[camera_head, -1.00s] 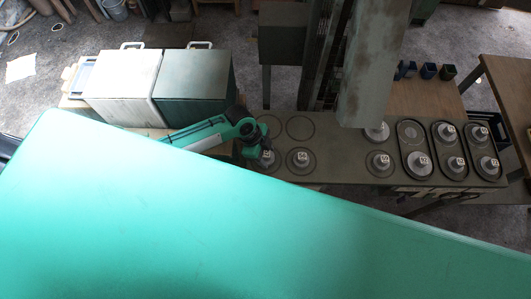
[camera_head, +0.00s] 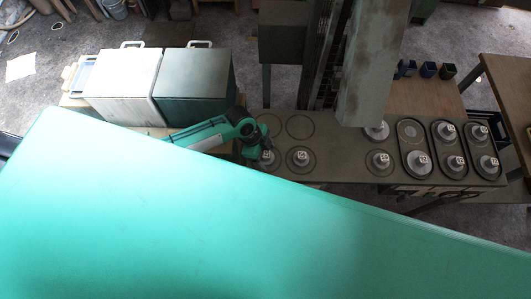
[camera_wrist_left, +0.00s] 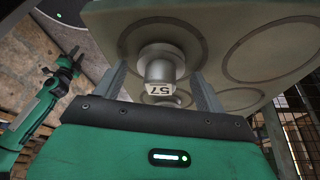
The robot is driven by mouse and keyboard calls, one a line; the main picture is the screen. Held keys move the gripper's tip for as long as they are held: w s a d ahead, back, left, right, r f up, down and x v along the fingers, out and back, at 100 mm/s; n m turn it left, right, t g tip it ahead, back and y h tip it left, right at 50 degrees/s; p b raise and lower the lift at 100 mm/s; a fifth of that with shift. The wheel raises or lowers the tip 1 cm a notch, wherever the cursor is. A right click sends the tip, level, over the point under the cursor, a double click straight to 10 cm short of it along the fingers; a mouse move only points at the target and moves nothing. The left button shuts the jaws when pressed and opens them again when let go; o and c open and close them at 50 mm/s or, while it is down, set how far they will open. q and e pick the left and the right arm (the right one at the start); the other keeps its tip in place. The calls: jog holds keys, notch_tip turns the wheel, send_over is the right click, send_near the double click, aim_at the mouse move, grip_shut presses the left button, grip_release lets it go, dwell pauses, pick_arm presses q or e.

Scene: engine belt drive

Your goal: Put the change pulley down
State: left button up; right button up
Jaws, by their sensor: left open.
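The change pulley (camera_wrist_left: 160,68), a grey stepped part with a label reading 57, stands on a ringed spot of the bench top in the left wrist view. My left gripper (camera_wrist_left: 162,82) is open, with one finger on each side of the pulley's hub and gaps showing. In the head view the pulley (camera_head: 267,157) is at the left end of the bench, partly hidden by my left gripper (camera_head: 256,152). A green arm with a small gripper (camera_wrist_left: 70,60), seemingly my right one, shows at the left of the wrist view; its jaws are too small to read.
The bench (camera_head: 340,150) has empty rings behind the gripper and another pulley (camera_head: 300,158) close to its right. A grey column (camera_head: 370,65) rises behind the bench. White and green boxes (camera_head: 195,85) stand at left.

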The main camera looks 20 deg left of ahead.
pick_arm(q)
jog(key=b+v, duration=0.2)
jog(key=v, duration=1)
